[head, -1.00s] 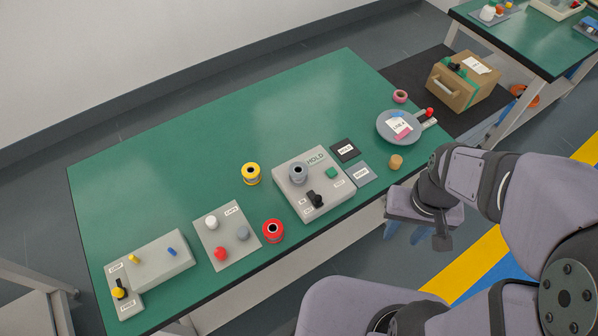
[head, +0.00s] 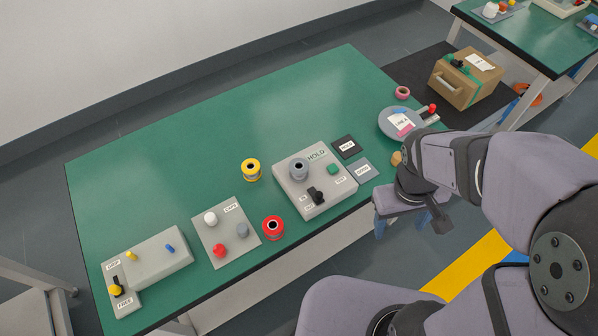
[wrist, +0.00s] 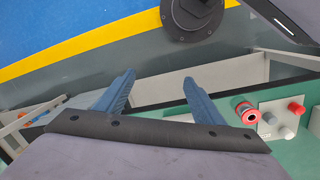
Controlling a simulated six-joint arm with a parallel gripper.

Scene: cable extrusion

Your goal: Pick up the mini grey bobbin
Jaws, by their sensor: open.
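The mini grey bobbin (head: 299,168) stands upright on the light grey box marked HOLD (head: 318,200), near its upper left part. My gripper (head: 398,228) is off the front edge of the table, to the right of the bobbin and apart from it. In the wrist view my gripper (wrist: 158,88) has its two blue fingers spread wide with nothing between them. The grey bobbin is not visible in the wrist view.
A yellow bobbin (head: 251,169) and a red bobbin (head: 273,228) stand left of the HOLD box. A black lever (head: 316,195) and green button (head: 333,168) rise from it. A panel with coloured caps (head: 226,232) lies further left. The table's back half is clear.

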